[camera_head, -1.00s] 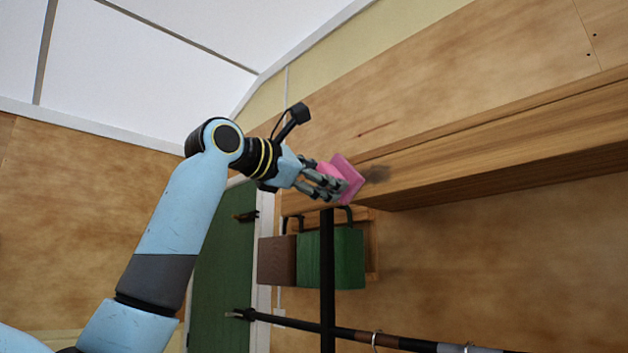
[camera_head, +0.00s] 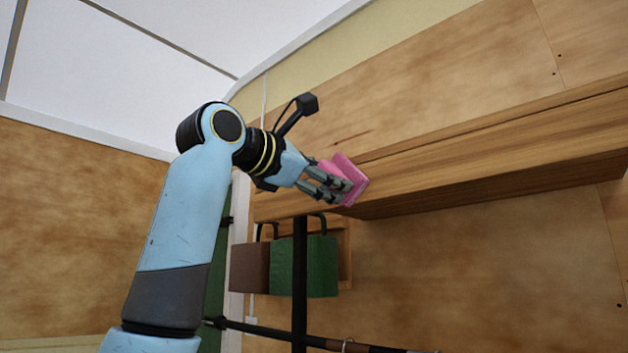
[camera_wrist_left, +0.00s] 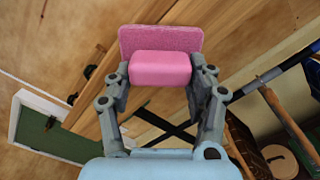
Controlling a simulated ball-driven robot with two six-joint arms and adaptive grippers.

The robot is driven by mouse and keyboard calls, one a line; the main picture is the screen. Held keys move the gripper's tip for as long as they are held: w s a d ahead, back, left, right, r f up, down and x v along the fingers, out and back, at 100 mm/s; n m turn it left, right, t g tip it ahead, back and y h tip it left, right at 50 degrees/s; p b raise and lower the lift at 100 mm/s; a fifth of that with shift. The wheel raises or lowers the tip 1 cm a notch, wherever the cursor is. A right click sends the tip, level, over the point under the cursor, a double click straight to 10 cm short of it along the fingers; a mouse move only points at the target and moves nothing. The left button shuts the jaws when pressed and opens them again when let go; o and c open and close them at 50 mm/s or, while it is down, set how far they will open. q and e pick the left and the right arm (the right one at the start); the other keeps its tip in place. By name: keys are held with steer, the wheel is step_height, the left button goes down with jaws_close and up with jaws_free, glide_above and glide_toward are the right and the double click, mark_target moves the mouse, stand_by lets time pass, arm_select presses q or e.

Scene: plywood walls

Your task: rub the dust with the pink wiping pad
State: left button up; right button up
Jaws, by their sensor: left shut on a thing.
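The pink wiping pad (camera_head: 349,171) has a block-shaped grip and a flat plate. My left gripper (camera_head: 337,186) is shut on its grip, and the plate faces the front of a long wooden shelf (camera_head: 470,160) at its left part. I cannot tell whether the plate touches the wood. In the left wrist view, the fingers (camera_wrist_left: 160,88) hold the pad's grip (camera_wrist_left: 160,69) from both sides, with the fuzzy plate (camera_wrist_left: 160,40) beyond it. I see no clear dust now; the pad may hide some of the shelf front. My right gripper is out of view.
Below the shelf, a green bag (camera_head: 309,266) and a brown bag (camera_head: 250,266) hang beside a black post (camera_head: 299,290). A black rail (camera_head: 270,330) runs low across the view. A plywood wall stands behind the shelf.

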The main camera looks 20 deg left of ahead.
mark_target(353, 178)
arm_select(q)
steer(key=shift+s+d, duration=0.35)
steer(key=shift+d, duration=0.6)
steer(key=shift+s+d, duration=0.3)
steer(key=shift+d, duration=0.6)
steer(key=shift+a, duration=0.1)
steer(key=shift+a, duration=0.1)
steer(key=shift+v, duration=2.95)
steer(key=shift+s, duration=0.1)
steer(key=v, duration=0.2)
steer(key=shift+s+a, duration=0.15)
steer(key=shift+s, duration=0.25)
steer(key=shift+x, duration=3.6)
